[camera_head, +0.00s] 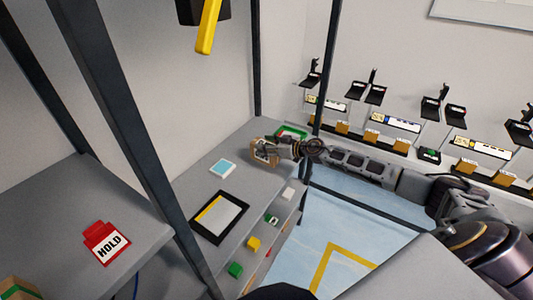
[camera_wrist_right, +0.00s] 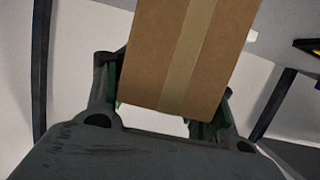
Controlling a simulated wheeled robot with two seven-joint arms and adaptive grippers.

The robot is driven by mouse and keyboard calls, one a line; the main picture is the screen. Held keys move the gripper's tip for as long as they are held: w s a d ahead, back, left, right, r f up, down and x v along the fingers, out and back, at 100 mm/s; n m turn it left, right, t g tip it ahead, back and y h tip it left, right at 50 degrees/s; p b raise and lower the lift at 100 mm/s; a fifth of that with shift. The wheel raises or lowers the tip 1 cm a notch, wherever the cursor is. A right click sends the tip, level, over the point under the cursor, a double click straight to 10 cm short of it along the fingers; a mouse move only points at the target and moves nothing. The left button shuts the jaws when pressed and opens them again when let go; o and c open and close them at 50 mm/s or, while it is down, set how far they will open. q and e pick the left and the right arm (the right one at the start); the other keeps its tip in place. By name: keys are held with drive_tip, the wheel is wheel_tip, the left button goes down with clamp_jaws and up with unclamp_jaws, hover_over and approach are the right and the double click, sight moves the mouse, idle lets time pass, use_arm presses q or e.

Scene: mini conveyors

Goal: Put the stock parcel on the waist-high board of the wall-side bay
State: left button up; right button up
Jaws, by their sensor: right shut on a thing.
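My right gripper (camera_head: 274,150) is shut on a brown cardboard parcel (camera_head: 261,154) at the far end of a grey board (camera_head: 190,188). I cannot tell whether the parcel touches the board. In the right wrist view the parcel (camera_wrist_right: 185,55), with a lighter tape stripe, sits between the two fingers of the right gripper (camera_wrist_right: 165,100). My left gripper is not in view.
The board carries a light-blue square (camera_head: 222,168), a black-framed tray (camera_head: 220,217) and a green-rimmed item (camera_head: 291,133). Dark posts (camera_head: 120,120) stand along it. Nearer left, another board (camera_head: 60,225) holds a red HOLD sign (camera_head: 107,243). Small coloured blocks (camera_head: 253,244) sit lower.

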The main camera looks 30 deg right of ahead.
drive_tip(key=shift+f+b, duration=0.65)
drive_tip(key=shift+f, duration=1.15)
drive_tip(key=shift+f, duration=0.1)
drive_tip(key=o, duration=1.3)
drive_tip(key=shift+f, duration=0.1)
drive_tip(key=shift+v, duration=2.4)
drive_tip(key=b+v, duration=0.1)
drive_tip(key=v, duration=0.6)
